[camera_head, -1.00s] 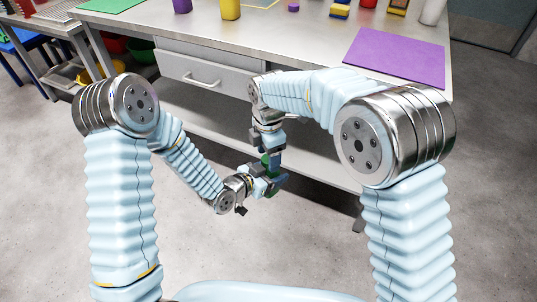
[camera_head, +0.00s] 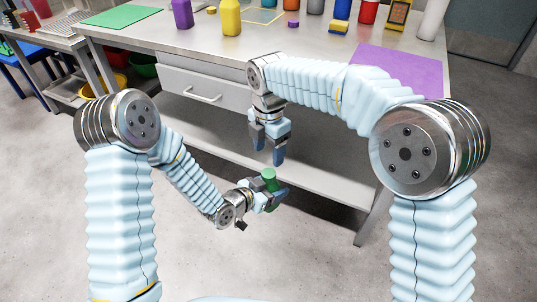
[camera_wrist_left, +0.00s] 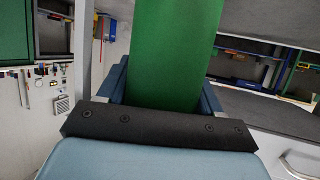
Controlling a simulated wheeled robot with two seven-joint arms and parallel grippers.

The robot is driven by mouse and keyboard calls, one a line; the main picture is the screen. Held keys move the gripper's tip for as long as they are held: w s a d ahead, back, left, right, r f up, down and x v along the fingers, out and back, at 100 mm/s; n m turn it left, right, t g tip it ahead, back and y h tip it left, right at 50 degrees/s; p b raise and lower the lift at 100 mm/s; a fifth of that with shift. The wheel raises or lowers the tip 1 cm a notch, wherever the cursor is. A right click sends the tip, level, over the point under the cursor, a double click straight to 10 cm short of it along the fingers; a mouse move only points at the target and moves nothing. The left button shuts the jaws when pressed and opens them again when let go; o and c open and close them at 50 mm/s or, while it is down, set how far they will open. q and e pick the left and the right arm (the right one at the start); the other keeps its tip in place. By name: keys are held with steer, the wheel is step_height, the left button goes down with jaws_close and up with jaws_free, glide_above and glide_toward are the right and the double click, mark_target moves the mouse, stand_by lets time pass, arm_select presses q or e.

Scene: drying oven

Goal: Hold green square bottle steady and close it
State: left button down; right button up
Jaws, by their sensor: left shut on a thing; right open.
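The green bottle (camera_head: 268,184) is upright in my left gripper (camera_head: 270,198), off the floor in front of the bench. A round green top shows at its upper end; whether this is a seated cap is too small to tell. The bottle also fills the upper middle of the left wrist view (camera_wrist_left: 172,50), between the blue fingers; its upper end is out of that frame. My right gripper (camera_head: 268,154) points down just above the bottle, with its fingers apart and nothing seen between them. A small gap separates it from the bottle top.
A grey bench (camera_head: 190,45) with a drawer (camera_head: 205,88) and lower shelf stands behind the arms. On it are a purple mat (camera_head: 395,65), a green mat (camera_head: 122,16), a yellow bottle (camera_head: 231,18) and several other containers. Floor around the grippers is clear.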

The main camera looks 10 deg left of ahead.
mark_target(269, 173)
steer(key=shift+f, duration=4.05)
steer(key=c, duration=1.1)
steer(key=m, duration=0.3)
